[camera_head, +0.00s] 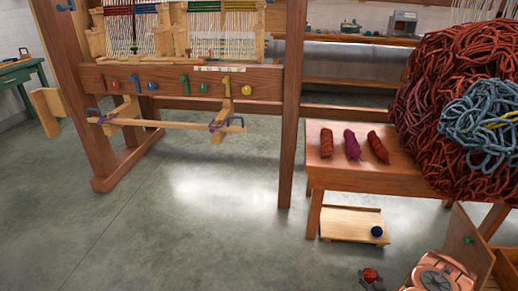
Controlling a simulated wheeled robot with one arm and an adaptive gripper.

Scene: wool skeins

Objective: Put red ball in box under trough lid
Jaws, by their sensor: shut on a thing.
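My gripper (371,282) is at the bottom edge, right of centre, with dark fingers shut on a small red ball (370,274). The ball is above the grey floor; its exact height is unclear. At the lower right, a wooden box (505,268) is partly cut off by the frame edge. A tilted wooden panel with a green knob (467,240) stands at its left side; I cannot tell whether this is the trough lid. My arm hides part of it, and the inside of the box is hidden.
A low wooden platform (345,222) with a dark blue ball (377,231) stands under a wooden bench (345,172). Three skeins (352,145) and a large yarn heap (450,110) lie on the bench. A loom (180,80) stands at the back left. The floor at left is clear.

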